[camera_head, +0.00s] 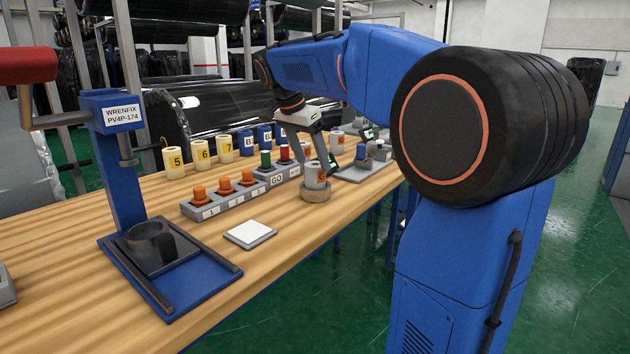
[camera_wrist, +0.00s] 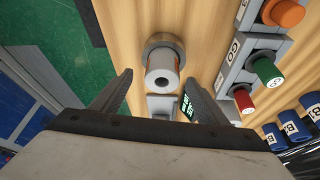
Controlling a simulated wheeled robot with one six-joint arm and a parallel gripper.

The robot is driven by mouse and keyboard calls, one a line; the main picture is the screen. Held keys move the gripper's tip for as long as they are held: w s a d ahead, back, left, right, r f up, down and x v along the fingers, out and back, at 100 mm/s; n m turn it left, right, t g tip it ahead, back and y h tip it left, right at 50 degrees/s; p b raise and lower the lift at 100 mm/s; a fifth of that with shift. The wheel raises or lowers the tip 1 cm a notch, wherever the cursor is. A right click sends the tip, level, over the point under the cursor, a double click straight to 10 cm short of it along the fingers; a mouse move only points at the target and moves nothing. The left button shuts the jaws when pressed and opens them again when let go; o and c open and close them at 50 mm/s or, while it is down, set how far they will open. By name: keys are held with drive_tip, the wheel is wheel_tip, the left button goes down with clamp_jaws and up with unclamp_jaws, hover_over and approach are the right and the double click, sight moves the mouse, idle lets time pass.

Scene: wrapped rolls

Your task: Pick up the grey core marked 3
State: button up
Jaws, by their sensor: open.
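A grey core (camera_head: 316,178) with an orange label stands upright on a round base (camera_head: 316,196) near the front edge of the wooden table. The label's number is too small to read. In the wrist view the same core (camera_wrist: 163,78) shows its open top and hole. My gripper (camera_wrist: 157,79) is open, with one finger to each side of the core in that picture and nothing held. In the head view my gripper (camera_head: 318,155) hangs just above and behind the core.
Left of the core are a block of orange knobs (camera_head: 222,193) and a GO panel (camera_head: 276,180) with green and red knobs. Yellow cores (camera_head: 200,154) and blue cores (camera_head: 247,143) stand behind. A blue stand (camera_head: 127,170) and white pad (camera_head: 250,234) are nearer. A small display (camera_wrist: 187,106) is by one finger.

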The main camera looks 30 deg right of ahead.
sight(313, 165)
drive_tip(key=shift+w+x, duration=0.2)
drive_tip(key=shift+x, duration=2.5)
drive_tip(key=shift+a, duration=0.1)
drive_tip(key=c, duration=1.2)
